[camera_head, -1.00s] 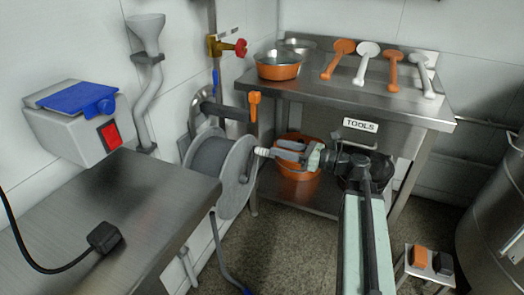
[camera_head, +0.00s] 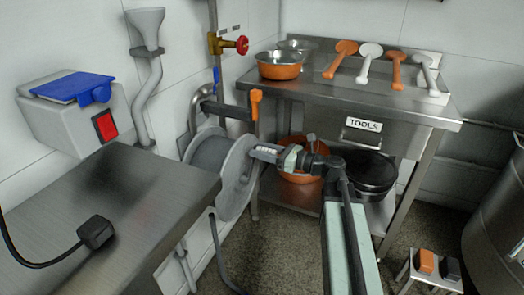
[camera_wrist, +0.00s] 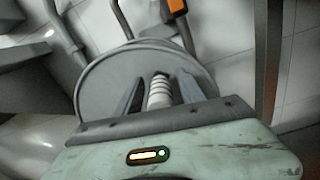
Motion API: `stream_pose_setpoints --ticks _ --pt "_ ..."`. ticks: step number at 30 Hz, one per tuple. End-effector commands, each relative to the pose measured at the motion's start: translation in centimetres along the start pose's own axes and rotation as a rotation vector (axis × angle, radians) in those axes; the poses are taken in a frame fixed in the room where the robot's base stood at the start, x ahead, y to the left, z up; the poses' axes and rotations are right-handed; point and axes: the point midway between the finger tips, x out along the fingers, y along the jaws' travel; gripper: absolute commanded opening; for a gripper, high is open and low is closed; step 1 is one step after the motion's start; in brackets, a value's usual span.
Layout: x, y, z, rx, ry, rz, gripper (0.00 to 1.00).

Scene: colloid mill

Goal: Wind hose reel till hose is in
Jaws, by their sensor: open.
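The hose reel (camera_head: 236,180) is a grey drum with a round side disc, mounted low on the wall left of the steel table. Its ribbed pale crank handle (camera_wrist: 159,92) sticks out from the disc towards my gripper. My gripper (camera_head: 262,152) is at the reel's right side. In the wrist view my gripper (camera_wrist: 160,88) is open, with one dark finger on each side of the handle; I cannot tell whether they touch it. The blue-grey hose (camera_head: 222,255) hangs from the reel to the floor. In the wrist view the disc (camera_wrist: 105,85) fills the middle.
A steel bench (camera_head: 120,215) with a black plug (camera_head: 96,232) stands close at left. The steel table (camera_head: 330,103) holds bowls and several paddles. An orange-handled lever (camera_head: 256,104) is just above the reel. A small stool (camera_head: 432,268) stands on the floor at right.

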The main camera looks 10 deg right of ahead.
Motion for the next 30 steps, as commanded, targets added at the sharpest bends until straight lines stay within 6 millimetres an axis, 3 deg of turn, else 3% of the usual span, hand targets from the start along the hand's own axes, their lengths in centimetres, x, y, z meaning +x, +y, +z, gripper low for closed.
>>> stream_pose_setpoints --ticks 8,13,30 --pt "0.23 -0.02 0.00 0.000 0.000 -0.001 0.46" --pt "0.19 -0.04 0.00 0.000 0.000 -0.001 0.00" --pt "0.09 -0.16 0.01 -0.002 0.000 -0.004 0.00"
